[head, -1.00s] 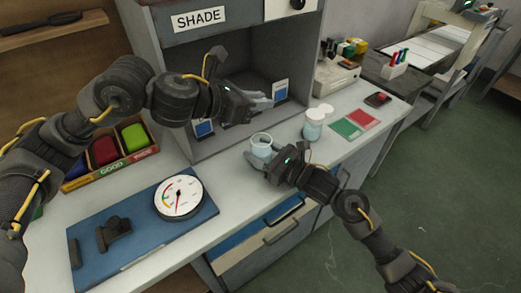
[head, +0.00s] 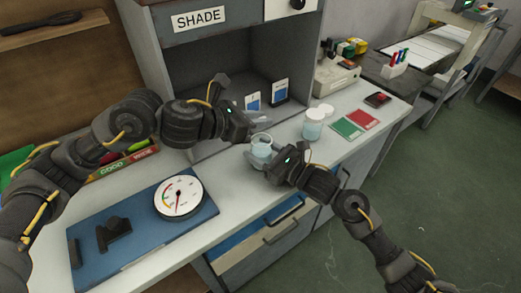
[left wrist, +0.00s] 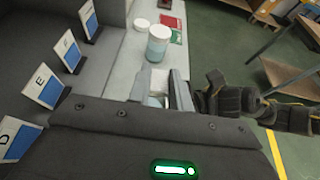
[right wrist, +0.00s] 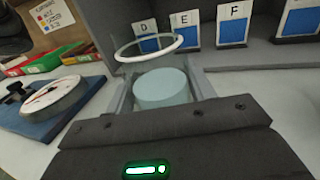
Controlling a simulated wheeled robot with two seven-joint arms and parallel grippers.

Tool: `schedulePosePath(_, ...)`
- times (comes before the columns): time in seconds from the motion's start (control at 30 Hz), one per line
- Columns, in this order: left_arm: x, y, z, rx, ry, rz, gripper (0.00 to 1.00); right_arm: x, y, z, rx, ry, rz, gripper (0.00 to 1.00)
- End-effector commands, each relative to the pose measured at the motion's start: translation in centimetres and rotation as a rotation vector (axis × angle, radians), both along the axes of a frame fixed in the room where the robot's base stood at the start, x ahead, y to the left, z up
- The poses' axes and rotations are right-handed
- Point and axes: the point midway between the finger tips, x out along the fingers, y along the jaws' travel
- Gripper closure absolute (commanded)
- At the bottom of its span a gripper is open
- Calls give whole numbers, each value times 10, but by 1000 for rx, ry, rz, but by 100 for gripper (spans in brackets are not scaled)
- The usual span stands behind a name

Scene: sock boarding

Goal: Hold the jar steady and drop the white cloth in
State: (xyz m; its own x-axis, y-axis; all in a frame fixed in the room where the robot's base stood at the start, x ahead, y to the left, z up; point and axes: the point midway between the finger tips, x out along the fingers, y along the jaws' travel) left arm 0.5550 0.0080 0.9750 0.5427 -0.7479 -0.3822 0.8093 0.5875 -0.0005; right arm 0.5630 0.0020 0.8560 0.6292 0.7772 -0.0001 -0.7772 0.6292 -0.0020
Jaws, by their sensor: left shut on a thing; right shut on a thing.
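The glass jar (head: 262,143) stands on the bench with pale blue liquid in it. My right gripper (head: 258,158) is shut around its sides; the right wrist view shows its open rim (right wrist: 124,54) and the liquid (right wrist: 162,88) between the fingers. My left gripper (head: 262,120) is shut, just above and behind the jar's mouth. In the left wrist view a small white patch, apparently the white cloth (left wrist: 159,83), shows between its fingers, above the jar. The cloth is hard to make out in the head view.
A second jar with pale liquid (head: 312,125) stands to the right, by a white lid (head: 325,109) and green (head: 346,128) and red (head: 363,119) cards. The SHADE booth (head: 205,75) rises behind. A dial gauge (head: 179,197) sits on a blue board at left.

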Motion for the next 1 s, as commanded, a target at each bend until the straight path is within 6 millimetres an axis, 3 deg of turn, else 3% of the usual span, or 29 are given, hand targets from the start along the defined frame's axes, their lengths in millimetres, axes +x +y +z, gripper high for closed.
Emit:
schedulePosePath(0.5, 0, 0, -27, 0, 1, 1, 100, 0, 0, 0, 0, 0, 0, 73)
schedulePosePath(0.87, 0, 0, -30, 2, 0, 1, 100, 0, 0, 0, 0, 0, 0, 73)
schedulePosePath(0.9, 0, 0, -30, 2, 0, 1, 76, 0, 0, 0, 0, 0, 0, 73)
schedulePosePath(1.0, 0, 0, -30, 2, 0, 1, 63, 0, 0, 0, 0, 0, 0, 73)
